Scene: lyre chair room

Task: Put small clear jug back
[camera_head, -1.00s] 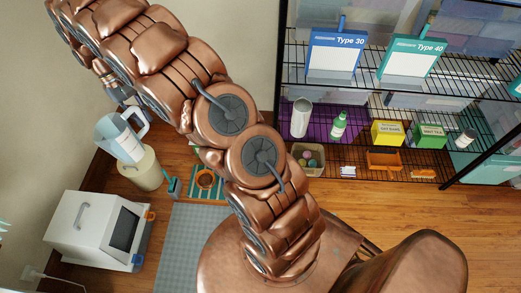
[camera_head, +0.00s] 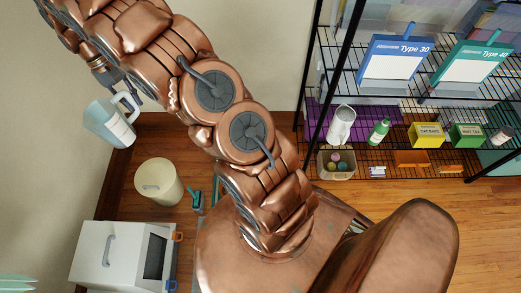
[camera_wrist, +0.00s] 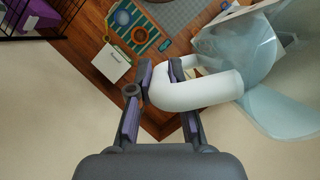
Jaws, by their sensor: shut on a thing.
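A small clear jug (camera_head: 107,123) with a pale blue tint and a white label hangs in the air at the left of the head view. My gripper (camera_head: 123,88) is at its handle. In the wrist view, my gripper (camera_wrist: 160,75) is shut on the jug's thick whitish handle (camera_wrist: 205,90), and the clear jug body (camera_wrist: 252,50) extends to the right, partly cut off by the frame edge. The jug looks tilted in the head view.
A cream bin (camera_head: 158,186) stands on the floor below the jug, beside a white box-shaped appliance (camera_head: 112,250). A black wire shelf (camera_head: 400,170) at right holds a white pitcher (camera_head: 341,126), a green bottle (camera_head: 379,132) and small boxes. Wooden floor beside the shelf is clear.

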